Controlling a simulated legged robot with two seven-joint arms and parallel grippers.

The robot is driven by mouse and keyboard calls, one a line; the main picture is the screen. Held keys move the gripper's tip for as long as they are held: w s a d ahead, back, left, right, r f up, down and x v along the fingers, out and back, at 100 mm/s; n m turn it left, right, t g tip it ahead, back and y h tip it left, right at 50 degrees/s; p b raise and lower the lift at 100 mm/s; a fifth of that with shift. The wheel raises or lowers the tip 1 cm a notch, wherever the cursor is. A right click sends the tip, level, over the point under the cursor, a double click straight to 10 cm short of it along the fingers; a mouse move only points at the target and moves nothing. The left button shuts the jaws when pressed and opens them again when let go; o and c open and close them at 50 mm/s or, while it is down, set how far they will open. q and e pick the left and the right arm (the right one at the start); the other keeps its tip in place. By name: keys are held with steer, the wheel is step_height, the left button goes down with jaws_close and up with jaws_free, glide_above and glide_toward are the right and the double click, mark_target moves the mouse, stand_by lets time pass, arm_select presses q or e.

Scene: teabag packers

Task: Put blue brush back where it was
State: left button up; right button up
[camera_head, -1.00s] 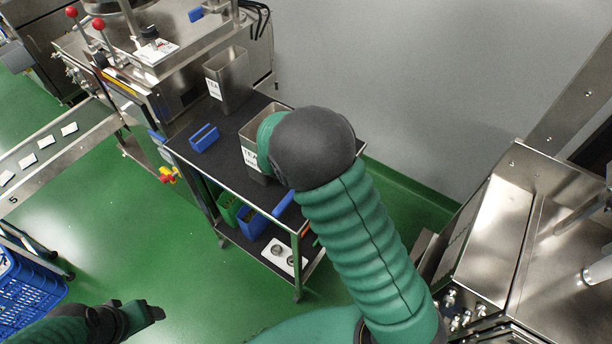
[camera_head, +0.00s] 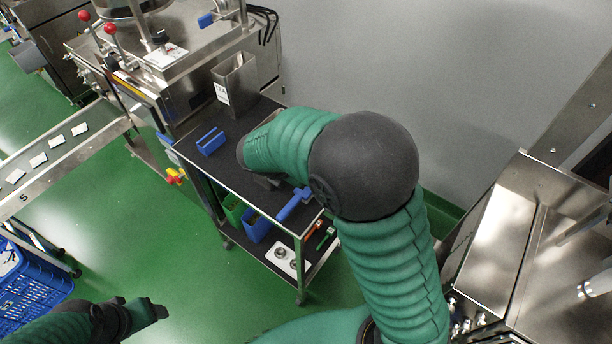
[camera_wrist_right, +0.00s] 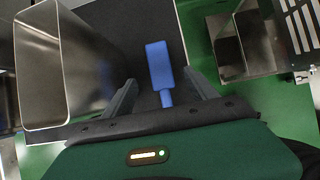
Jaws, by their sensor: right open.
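The blue brush (camera_head: 296,203) lies on the dark top of the cart (camera_head: 225,165), close to its near edge. In the right wrist view the brush (camera_wrist_right: 159,62) lies ahead of my gripper, its handle pointing toward the gripper. My right gripper (camera_wrist_right: 160,78) is open, with its fingers apart on either side of the brush and nothing held. In the head view it is mostly hidden behind my right arm. My left gripper (camera_head: 142,310) is low at the left, far from the cart; its jaw opening is unclear.
A steel container (camera_wrist_right: 60,65) stands close left of my right gripper. Another steel container (camera_head: 236,84) and a blue holder (camera_head: 211,141) stand on the cart top. A green bin (camera_head: 234,208) and blue bin (camera_head: 258,228) are on the lower shelf. Steel machinery (camera_head: 500,240) is at right.

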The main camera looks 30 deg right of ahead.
steer(key=shift+s+a+r, duration=0.2)
steer(key=shift+s+r, duration=0.05)
steer(key=shift+r, duration=0.05)
steer(key=s+a+f+m+y, duration=0.1)
steer(key=s+a+m+y, duration=0.1)
steer(key=s+m, duration=0.4)
steer(key=s+a+f+m+y, duration=0.2)
steer(key=s+m, duration=0.5)
steer(key=m, duration=0.9)
steer(key=shift+a+f+y, duration=0.15)
steer(key=shift+a+y, duration=0.65)
steer(key=shift+a, duration=0.15)
steer(key=shift+s, duration=0.1)
